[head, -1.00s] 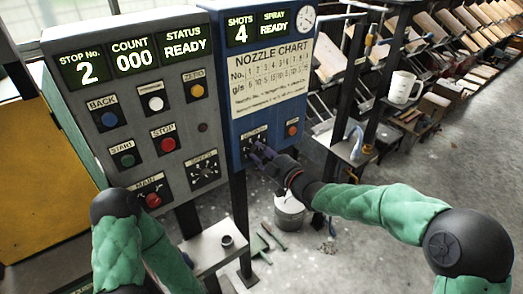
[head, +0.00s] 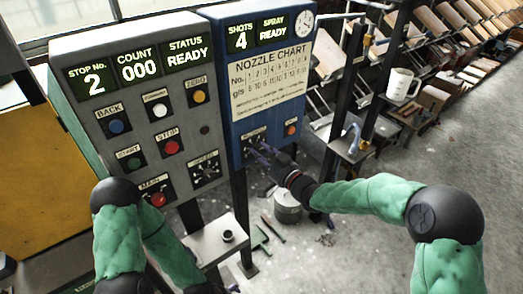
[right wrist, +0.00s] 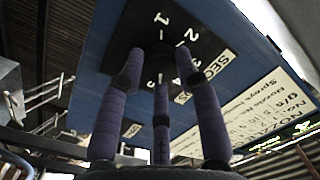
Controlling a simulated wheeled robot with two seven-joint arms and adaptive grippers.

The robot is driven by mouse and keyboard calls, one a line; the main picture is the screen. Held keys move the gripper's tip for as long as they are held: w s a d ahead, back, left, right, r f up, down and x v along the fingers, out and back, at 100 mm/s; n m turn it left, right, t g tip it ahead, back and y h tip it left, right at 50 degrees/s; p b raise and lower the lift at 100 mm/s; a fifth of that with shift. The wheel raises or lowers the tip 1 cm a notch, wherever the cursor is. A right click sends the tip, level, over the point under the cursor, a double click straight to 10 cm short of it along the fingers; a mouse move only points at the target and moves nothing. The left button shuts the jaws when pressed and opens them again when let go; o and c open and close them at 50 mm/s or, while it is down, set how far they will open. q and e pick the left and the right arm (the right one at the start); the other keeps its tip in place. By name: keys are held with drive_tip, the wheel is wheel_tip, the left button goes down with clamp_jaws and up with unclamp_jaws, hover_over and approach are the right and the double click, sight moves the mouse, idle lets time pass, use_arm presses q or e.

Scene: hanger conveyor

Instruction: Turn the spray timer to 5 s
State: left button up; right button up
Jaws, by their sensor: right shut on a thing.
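The spray timer dial (right wrist: 190,30) is a dark plate with white numbers and the word SECONDS, on the blue spray panel (head: 278,122). In the right wrist view the three purple fingers of my right gripper (right wrist: 160,80) close around the dark knob at the dial's centre. The knob's pointer is hidden, so its setting cannot be read.
The grey control panel (head: 125,95) stands left of the blue panel, with buttons and lit displays. The spray display (head: 257,36) reads SHOTS 4 and READY. A small grey shelf (head: 205,245), a bucket (head: 287,208) and a rack with a white jug (head: 401,85) are nearby.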

drive_tip(key=shift+f+m+p, duration=0.15)
drive_tip(key=shift+m+p, duration=0.25)
drive_tip(key=shift+m, duration=0.7)
drive_tip(key=shift+s+a+f, duration=0.1)
drive_tip(key=o, duration=1.1)
drive_tip(key=shift+o, duration=0.2)
drive_tip(key=shift+s+d, duration=0.1)
drive_tip(key=shift+d, duration=0.1)
drive_tip(key=v, duration=1.1)
drive_tip(key=shift+s+d, duration=0.2)
drive_tip(key=shift+s, duration=0.05)
